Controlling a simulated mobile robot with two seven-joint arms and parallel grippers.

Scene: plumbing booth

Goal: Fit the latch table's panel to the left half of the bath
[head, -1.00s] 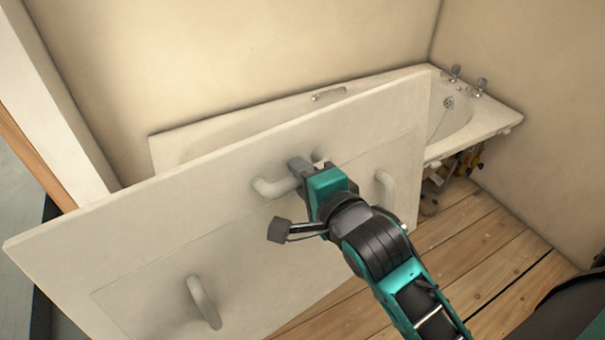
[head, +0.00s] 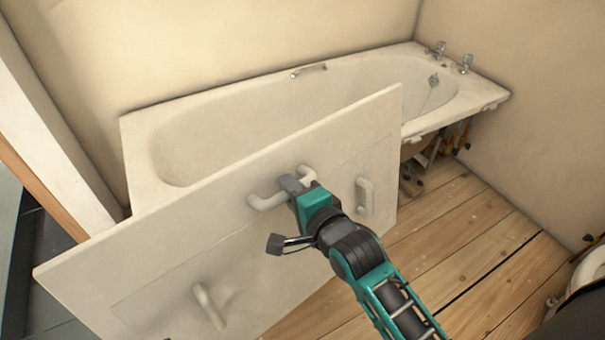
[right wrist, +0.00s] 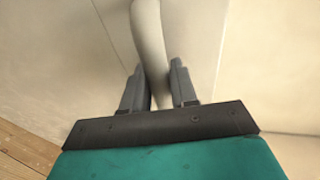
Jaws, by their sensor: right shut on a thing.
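The white panel (head: 262,240) stands tilted in front of the bath in the head view, with several handles on its face. My right gripper (head: 297,183) is shut on the panel's upper middle handle (head: 268,200). In the right wrist view the fingers (right wrist: 160,88) close on both sides of that pale handle (right wrist: 150,45). The white bath (head: 205,140) lies along the back wall, and the panel hides most of its front side. A gap shows between the panel's top edge and the bath rim at the right. My left gripper is not in view.
Pipes and fittings (head: 455,138) show under the bath's right end, by the taps (head: 438,50). A door frame (head: 55,120) stands close to the panel's left end.

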